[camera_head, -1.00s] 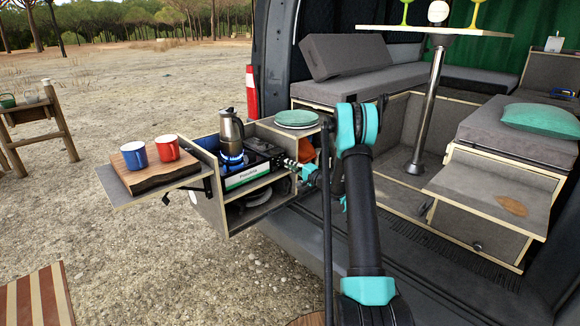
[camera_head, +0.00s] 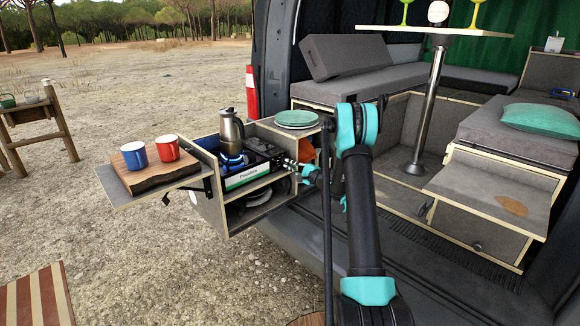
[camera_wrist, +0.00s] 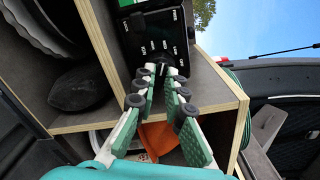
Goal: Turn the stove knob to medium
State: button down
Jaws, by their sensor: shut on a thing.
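The camp stove (camera_head: 240,181) sits in the pull-out kitchen box, with a metal coffee pot (camera_head: 231,128) on its burner. A blue flame (camera_head: 232,160) shows under the pot. My gripper (camera_head: 287,162) is at the right end of the stove. In the wrist view my gripper (camera_wrist: 158,76) has its green-padded fingers closed together at the black control panel (camera_wrist: 153,38), which has white markings. They are shut on the stove knob, which is mostly hidden between the fingertips. The knob's pointer and exact setting cannot be read.
Wooden box walls (camera_wrist: 221,78) stand close beside my gripper. Plates (camera_head: 297,118) rest on the box top. A red mug (camera_head: 167,148) and a blue mug (camera_head: 134,155) stand on a board at left.

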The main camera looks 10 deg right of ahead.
jog(key=c, duration=1.6)
grip_release()
jog(key=v, duration=1.2)
